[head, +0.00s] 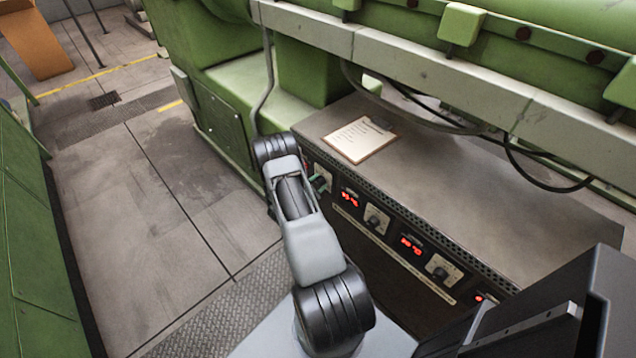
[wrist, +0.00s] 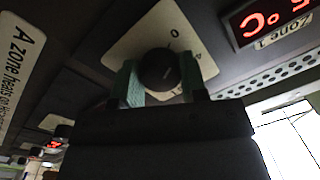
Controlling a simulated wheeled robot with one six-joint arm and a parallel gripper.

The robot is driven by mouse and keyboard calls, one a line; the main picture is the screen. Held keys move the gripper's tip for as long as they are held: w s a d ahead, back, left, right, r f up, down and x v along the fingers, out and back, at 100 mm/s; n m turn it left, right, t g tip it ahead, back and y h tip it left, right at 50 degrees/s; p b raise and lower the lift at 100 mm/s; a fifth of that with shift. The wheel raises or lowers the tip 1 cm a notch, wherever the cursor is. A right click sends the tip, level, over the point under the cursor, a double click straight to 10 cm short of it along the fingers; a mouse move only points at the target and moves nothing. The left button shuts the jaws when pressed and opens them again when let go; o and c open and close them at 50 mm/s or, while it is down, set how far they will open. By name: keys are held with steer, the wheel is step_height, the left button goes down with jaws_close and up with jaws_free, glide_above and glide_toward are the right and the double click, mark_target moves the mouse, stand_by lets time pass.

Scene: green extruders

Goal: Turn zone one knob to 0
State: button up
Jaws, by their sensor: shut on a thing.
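The zone one knob (wrist: 158,66) is round and black on a pale plate (wrist: 122,48) with a printed 0 beside it. My gripper (wrist: 161,72) has its two green fingers on either side of the knob, shut on it. A faint light mark shows on the knob face, but I cannot tell surely which number it points at. The red display (wrist: 270,20) beside it has a "Zone 1" label (wrist: 284,32).
The grey control box (head: 480,190) carries more knobs, such as one at the middle (head: 376,219), and red displays. A clipboard (head: 360,138) lies on its top. Green machinery (head: 250,90) stands behind. Open floor (head: 150,230) is to the left.

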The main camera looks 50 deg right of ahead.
steer(key=shift+n, duration=0.3)
stand_by(0.4)
steer(key=o, duration=0.9)
steer(key=shift+a, duration=0.1)
steer(key=a, duration=1.3)
steer(key=shift+a, duration=0.35)
